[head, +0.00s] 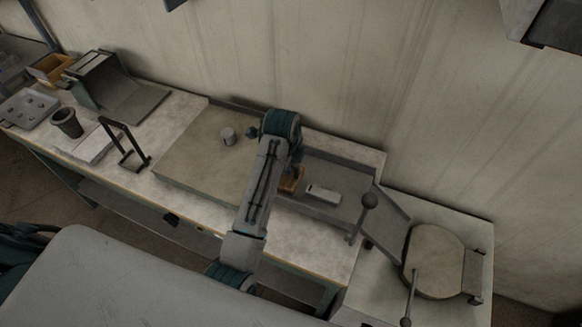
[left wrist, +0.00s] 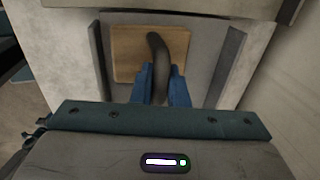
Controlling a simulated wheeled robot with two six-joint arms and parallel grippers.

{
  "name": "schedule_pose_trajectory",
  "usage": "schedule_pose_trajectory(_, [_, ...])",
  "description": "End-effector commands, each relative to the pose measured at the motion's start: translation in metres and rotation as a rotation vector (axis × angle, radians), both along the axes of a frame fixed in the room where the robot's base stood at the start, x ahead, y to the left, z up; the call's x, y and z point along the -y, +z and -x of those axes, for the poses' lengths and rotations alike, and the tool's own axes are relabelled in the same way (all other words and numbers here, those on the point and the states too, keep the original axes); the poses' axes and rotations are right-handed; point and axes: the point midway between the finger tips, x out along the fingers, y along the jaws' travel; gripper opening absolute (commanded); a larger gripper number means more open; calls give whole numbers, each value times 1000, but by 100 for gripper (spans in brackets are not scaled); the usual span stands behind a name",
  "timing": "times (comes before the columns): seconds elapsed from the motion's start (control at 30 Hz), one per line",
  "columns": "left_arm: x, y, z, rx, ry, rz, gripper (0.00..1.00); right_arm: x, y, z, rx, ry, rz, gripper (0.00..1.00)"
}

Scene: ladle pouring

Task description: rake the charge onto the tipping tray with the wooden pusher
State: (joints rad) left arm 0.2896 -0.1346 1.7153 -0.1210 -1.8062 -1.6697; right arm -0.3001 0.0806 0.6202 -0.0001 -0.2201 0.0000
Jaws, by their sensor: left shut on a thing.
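The wooden pusher (head: 291,183) shows partly past my arm in the head view, low over the grey walled tray (head: 343,176). In the left wrist view its square wooden board (left wrist: 128,52) and dark curved handle (left wrist: 160,52) are clear. My left gripper (left wrist: 160,90) has its blue fingers closed on either side of the handle. A pale grey bar (head: 323,194) lies on the tray just right of the pusher. I cannot tell which piece is the charge. My right gripper is not in view.
At left are a black wire stand (head: 125,147), a dark cup (head: 67,123) and a metal scoop-like bin (head: 97,77). The slab (head: 195,165) is mostly bare.

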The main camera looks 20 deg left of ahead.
Motion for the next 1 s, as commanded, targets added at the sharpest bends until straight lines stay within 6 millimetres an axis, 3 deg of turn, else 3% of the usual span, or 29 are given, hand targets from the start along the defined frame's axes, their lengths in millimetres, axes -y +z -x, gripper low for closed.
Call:
schedule_pose_trajectory(0.5, [-6,41,-1,2,0,0,0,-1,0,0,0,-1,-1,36])
schedule_pose_trajectory(1.0, [-8,53,0,0,0,0,0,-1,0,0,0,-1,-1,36])
